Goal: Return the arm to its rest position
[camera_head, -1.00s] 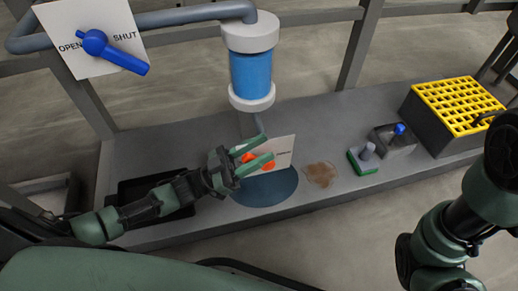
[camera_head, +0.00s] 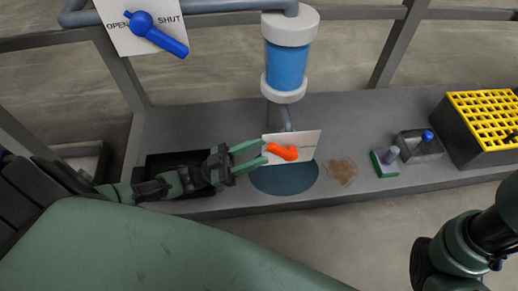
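My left gripper (camera_head: 262,154) is open, low over the bench, with its two green fingers pointing right. Its fingertips are close to an orange handle (camera_head: 283,152) on a small white plate (camera_head: 306,145). The handle lies just beyond the tips, and nothing shows between the fingers. My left arm reaches in from the left over a black tray (camera_head: 157,162). Of my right arm (camera_head: 470,243), only dark and green links show at the lower right; its gripper is out of view.
A blue filter housing (camera_head: 286,66) hangs above a dark round patch (camera_head: 285,180). A blue lever (camera_head: 157,34) is on the OPEN/SHUT plate. A brown stain (camera_head: 342,172), a green-based block (camera_head: 384,163), a grey box (camera_head: 419,147) and a yellow rack (camera_head: 485,122) are to the right.

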